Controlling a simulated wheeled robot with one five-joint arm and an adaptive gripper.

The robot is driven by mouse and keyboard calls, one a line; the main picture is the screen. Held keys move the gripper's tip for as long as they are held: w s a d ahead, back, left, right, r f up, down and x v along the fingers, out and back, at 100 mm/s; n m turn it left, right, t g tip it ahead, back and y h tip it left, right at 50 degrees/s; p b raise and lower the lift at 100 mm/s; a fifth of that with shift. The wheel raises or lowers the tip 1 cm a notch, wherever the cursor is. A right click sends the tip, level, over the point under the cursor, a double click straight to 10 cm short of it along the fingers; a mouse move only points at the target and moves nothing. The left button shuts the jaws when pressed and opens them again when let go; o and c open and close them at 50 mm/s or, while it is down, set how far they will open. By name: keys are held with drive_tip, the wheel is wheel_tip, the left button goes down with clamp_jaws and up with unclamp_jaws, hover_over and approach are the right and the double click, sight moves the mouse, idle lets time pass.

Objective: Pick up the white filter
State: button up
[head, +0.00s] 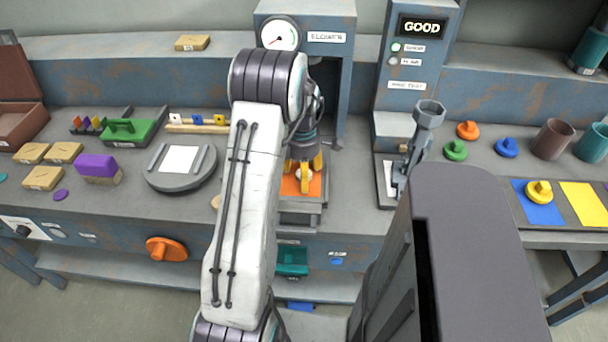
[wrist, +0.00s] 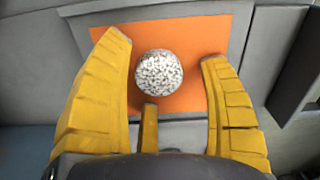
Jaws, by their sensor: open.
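The white filter (wrist: 160,72) is a round, speckled white piece on an orange pad (wrist: 193,38) in the wrist view. In the head view the filter (head: 303,174) shows only in part between my gripper's fingers, on the orange pad (head: 288,187) under the blower (head: 326,38). My gripper (wrist: 165,65) has yellow fingers, open, one on each side of the filter with gaps between. A third, shorter finger points at the filter's near side. Whether it touches the filter I cannot tell.
The blower housing stands close behind and right of my gripper. A tester with a GOOD display (head: 423,27) is to the right. Colored knobs lie at the far right.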

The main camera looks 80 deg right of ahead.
drive_tip(key=shift+c, duration=0.3)
drive_tip(key=c, duration=0.9)
drive_tip(key=shift+r, duration=0.1)
